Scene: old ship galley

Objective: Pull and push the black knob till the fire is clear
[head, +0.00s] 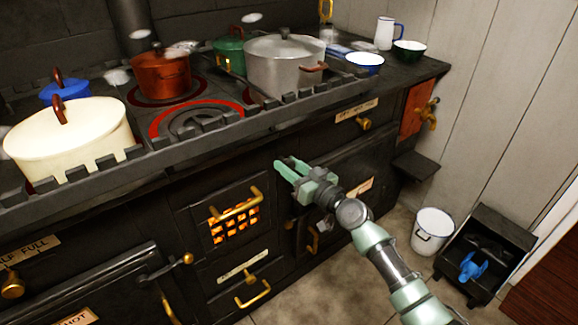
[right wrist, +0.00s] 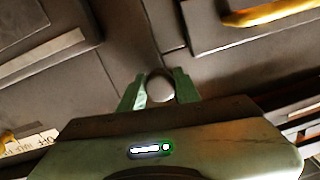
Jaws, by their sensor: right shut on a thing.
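My right gripper (head: 284,168) reaches the dark stove front, just right of and above the fire door (head: 214,192). In the right wrist view the gripper (right wrist: 160,79) is shut on a round knob (right wrist: 160,90), which looks greyish in the light there. The fingers sit on either side of it. In the head view my gripper hides the knob. The fire (head: 235,222) glows orange behind the grate of the fire door, under a brass handle (head: 236,204). My left gripper is out of view.
Pots stand on the stove top: a cream pot (head: 70,145), an orange pot (head: 161,76) and a large steel pot (head: 285,70). A white bucket (head: 432,232) and a black coal scuttle (head: 485,250) with a blue scoop (head: 472,267) stand on the floor at right.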

